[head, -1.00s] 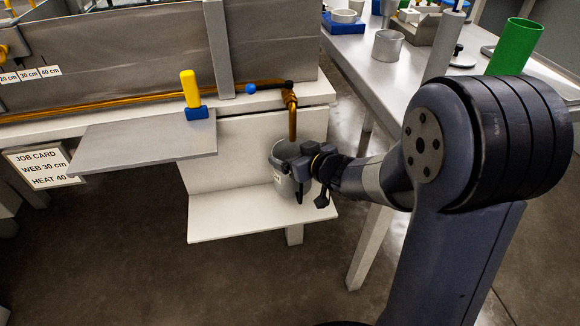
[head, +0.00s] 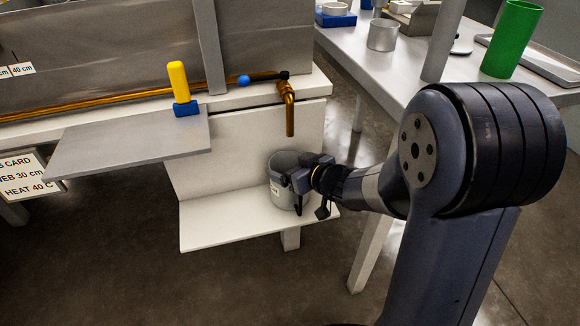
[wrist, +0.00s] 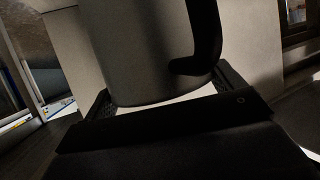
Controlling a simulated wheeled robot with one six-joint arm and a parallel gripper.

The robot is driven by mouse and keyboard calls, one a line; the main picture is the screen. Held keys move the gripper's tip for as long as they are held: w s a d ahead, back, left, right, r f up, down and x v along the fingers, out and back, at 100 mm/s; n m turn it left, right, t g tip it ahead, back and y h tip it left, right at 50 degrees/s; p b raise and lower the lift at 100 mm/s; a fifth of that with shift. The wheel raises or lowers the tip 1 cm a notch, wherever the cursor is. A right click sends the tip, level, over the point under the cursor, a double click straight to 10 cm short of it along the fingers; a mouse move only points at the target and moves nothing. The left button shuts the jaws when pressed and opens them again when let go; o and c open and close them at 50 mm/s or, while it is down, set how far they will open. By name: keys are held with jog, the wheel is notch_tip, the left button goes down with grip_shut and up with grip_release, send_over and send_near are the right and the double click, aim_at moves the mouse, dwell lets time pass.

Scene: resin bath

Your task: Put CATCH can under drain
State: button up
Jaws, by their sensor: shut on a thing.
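The grey metal CATCH can (head: 281,190) is upright at the right end of the low white shelf, with a small label on its side. My gripper (head: 300,181) is shut on the can from its right side. In the wrist view the can (wrist: 140,50) stands between the fingers, with its dark handle at the right. I cannot tell whether the can's bottom touches the shelf.
The white shelf (head: 215,222) is bare left of the can. A grey plate (head: 130,148) juts out above it, near a yellow-handled blue block (head: 180,88). A job card (head: 28,176) hangs at the left. A table (head: 400,75) with a grey cup and a green cylinder stands at the right.

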jog(key=shift+f, duration=0.1)
jog(key=o, duration=1.2)
jog(key=shift+f, duration=0.1)
jog(key=shift+o, duration=0.2)
jog(key=shift+r, duration=0.25)
jog(key=p+v, duration=0.5)
jog(key=v, duration=0.7)
